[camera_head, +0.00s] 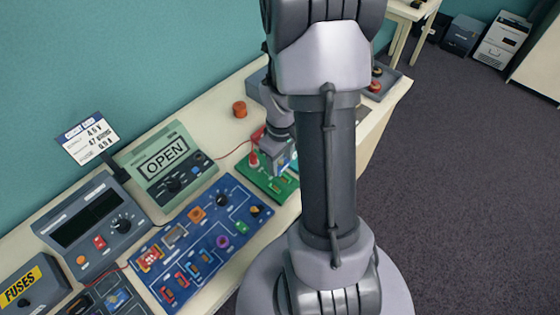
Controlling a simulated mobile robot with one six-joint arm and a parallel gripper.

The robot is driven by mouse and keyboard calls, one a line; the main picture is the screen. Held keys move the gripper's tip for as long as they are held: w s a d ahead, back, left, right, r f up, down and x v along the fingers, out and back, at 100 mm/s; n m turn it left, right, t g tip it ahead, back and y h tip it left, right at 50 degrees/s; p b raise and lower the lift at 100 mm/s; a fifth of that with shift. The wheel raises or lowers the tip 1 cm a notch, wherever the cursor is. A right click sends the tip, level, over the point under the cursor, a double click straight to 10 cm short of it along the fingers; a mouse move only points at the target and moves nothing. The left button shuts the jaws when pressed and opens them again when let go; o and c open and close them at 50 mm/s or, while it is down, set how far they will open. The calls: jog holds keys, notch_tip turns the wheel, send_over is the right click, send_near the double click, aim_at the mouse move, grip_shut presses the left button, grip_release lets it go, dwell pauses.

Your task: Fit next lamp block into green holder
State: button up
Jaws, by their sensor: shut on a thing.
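The green holder (256,178) is a flat green board on the bench, past the blue circuit panel. It bears small reddish pieces and an upright red-and-white piece (254,161) at its left. My gripper (281,166) points down over the holder's back right part. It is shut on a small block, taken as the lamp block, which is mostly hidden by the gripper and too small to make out. I cannot tell whether the block touches the holder. My arm hides the holder's right side.
A blue circuit panel (205,272) lies in front of the holder. A green meter reading OPEN (164,157) and a grey instrument (88,219) stand at left. An orange-red knob (239,109) sits behind. A red wire (233,151) runs between meter and holder.

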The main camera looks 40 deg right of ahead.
aim_at(280, 184)
jog(key=shift+a+f, duration=0.2)
jog(key=shift+f, duration=0.15)
notch_tip(280, 184, down, 7)
jog(key=b, duration=0.6)
jog(key=shift+r, duration=0.2)
jog(key=shift+f+b, duration=0.5)
dwell(1.2)
jog(key=o, duration=1.9)
jog(key=shift+o, duration=0.2)
jog(key=shift+r, duration=0.1)
notch_tip(280, 184, up, 8)
jog(key=p, duration=0.6)
jog(key=shift+p, duration=0.35)
